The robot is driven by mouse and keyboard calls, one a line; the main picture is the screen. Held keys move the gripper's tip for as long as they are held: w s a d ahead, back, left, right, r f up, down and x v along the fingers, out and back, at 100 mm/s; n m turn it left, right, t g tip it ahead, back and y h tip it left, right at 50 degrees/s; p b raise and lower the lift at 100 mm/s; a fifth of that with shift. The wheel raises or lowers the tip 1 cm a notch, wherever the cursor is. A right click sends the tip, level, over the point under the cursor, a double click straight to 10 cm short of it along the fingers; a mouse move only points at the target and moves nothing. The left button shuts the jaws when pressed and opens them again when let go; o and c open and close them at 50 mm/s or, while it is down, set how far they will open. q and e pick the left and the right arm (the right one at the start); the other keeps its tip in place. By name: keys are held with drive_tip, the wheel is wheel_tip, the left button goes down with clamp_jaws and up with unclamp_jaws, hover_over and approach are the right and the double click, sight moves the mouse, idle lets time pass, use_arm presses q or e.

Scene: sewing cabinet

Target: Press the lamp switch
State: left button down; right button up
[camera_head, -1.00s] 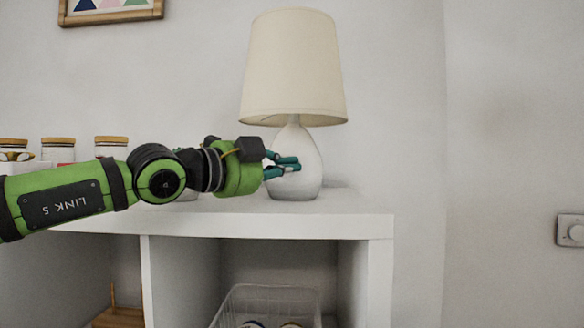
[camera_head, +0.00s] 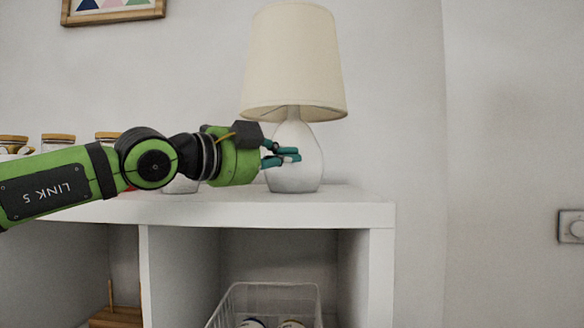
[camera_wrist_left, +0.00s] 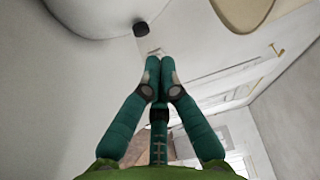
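The table lamp has a cream shade (camera_head: 295,60) and a rounded white base (camera_head: 306,172), and stands upright on the white cabinet. My left gripper (camera_head: 297,155) is in front of the left part of the base in the head view. In the left wrist view its teal fingers (camera_wrist_left: 160,66) meet at the tips, shut with nothing seen between them. A small dark knob (camera_wrist_left: 141,28), which looks like the lamp switch, shows just beyond and left of the fingertips, apart from them in the picture. Whether the fingers touch the lamp is unclear. My right gripper is out of view.
The white cabinet top (camera_head: 350,208) carries several jars (camera_head: 58,143) at the left, partly behind my left arm. A wire basket (camera_head: 226,306) sits in the open compartment below. A wall switch (camera_head: 572,227) is far right. The cabinet top right of the lamp is clear.

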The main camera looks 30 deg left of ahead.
use_arm(q)
drive_tip(key=s+d+b, duration=0.1)
drive_tip(key=s, duration=0.1)
drive_tip(key=s+d+b, duration=0.1)
drive_tip(key=b, duration=0.1)
drive_tip(key=shift+s+d+f, duration=0.1)
drive_tip(key=shift+s, duration=0.25)
drive_tip(key=shift+s+d, duration=0.15)
drive_tip(key=shift+s, duration=0.1)
